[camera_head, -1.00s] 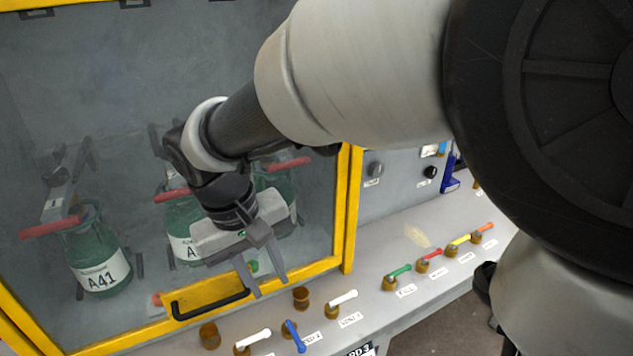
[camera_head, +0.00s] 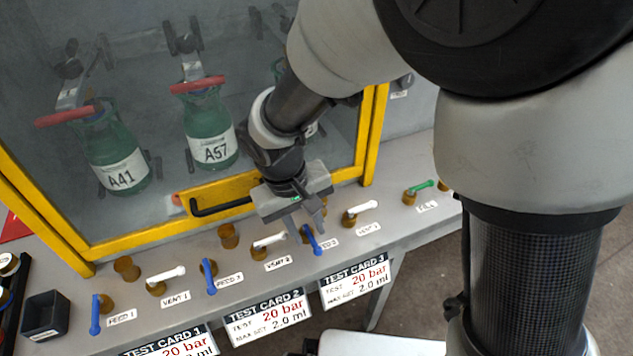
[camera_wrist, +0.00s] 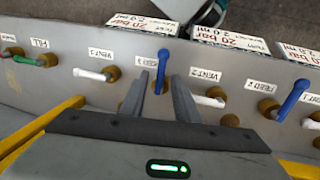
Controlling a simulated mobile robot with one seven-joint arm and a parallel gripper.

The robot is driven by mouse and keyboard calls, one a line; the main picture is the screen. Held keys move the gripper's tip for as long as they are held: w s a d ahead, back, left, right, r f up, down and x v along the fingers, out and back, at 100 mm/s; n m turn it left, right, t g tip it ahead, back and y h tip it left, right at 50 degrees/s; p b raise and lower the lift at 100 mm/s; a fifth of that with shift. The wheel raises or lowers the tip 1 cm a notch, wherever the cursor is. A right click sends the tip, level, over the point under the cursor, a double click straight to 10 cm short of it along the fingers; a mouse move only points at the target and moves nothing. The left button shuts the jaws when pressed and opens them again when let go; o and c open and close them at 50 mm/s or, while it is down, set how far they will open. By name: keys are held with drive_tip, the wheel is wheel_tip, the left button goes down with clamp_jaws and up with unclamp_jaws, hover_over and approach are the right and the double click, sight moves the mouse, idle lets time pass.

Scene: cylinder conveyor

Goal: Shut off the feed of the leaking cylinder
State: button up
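A row of valve handles runs along the grey panel below the case. Three feed handles are blue: feed 1 (camera_head: 95,314), feed 2 (camera_head: 208,276) and feed 3 (camera_head: 312,240). Green cylinders labelled A41 (camera_head: 117,164) and A57 (camera_head: 210,140) sit tilted behind the window; a third is mostly hidden by my arm. I cannot tell which one leaks. My gripper (camera_head: 306,226) is open and empty over feed 3. In the wrist view the feed 3 handle (camera_wrist: 162,66) shows between and beyond my fingertips (camera_wrist: 162,80); contact cannot be told.
White vent handles stand beside the feeds: vent 2 (camera_head: 269,241) and vent 3 (camera_head: 361,208). A green fill handle (camera_head: 422,186) is further right. The yellow window frame (camera_head: 225,188) and its black handle (camera_head: 220,206) are close behind my gripper. Test cards (camera_head: 265,318) hang along the front edge.

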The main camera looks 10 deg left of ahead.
clamp_jaws()
